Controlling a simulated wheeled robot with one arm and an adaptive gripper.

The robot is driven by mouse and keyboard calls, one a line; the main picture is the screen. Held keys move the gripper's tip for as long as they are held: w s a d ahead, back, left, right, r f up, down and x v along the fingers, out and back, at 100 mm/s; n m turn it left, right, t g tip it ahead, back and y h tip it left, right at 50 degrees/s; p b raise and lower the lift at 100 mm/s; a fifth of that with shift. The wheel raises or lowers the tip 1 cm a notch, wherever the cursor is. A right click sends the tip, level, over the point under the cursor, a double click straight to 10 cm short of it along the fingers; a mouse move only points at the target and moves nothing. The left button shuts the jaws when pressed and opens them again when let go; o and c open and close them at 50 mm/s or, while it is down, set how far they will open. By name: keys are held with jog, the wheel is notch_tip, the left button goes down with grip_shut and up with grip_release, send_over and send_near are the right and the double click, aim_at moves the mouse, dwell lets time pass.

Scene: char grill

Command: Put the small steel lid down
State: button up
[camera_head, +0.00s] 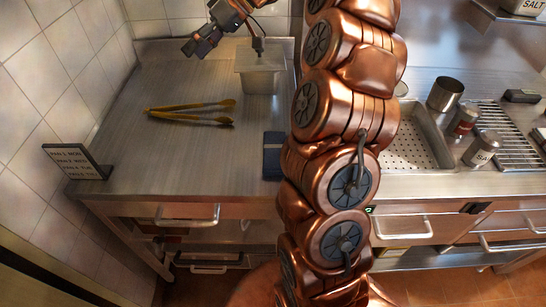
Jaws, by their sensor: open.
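A small steel container (259,80) stands at the back of the left steel counter, near the wall. A flat steel top that looks like the small steel lid (247,66) lies on it; its fit on the rim is too small to judge. A dark upright piece rises from its middle, and I cannot tell whether it is a knob or a handle. My gripper (197,45) is open at the top left, left of the container and apart from it. It looks empty. My arm hides the middle of the view.
Yellow tongs (192,111) lie in front of the container. A dark blue folded item (273,155) lies beside my arm, and a small sign (77,162) stands at the left edge. Right are a perforated tray (407,144), a steel cup (445,94) and shakers (482,149).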

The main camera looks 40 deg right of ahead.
jog(key=s+a+f+m+g+h, duration=0.1)
jog(key=s+a+f+g+h, duration=0.15)
jog(key=s+a, duration=0.5)
jog(key=s+a+f+m+g+h, duration=0.15)
jog(key=s+a+f, duration=0.3)
jog(key=s, duration=0.65)
jog(key=s+d+f+m+h, duration=0.1)
jog(key=s+d+f+h, duration=0.1)
jog(key=s, duration=0.7)
jog(key=s+d+f+m+g+h, duration=0.1)
jog(key=s+d+f+m+h, duration=0.1)
jog(key=s+f, duration=0.5)
jog(key=s+h, duration=0.1)
jog(key=s, duration=0.2)
jog(key=shift+s+d+h, duration=0.2)
jog(key=shift+d+h, duration=0.1)
jog(key=shift+h, duration=0.1)
jog(key=shift+c, duration=0.4)
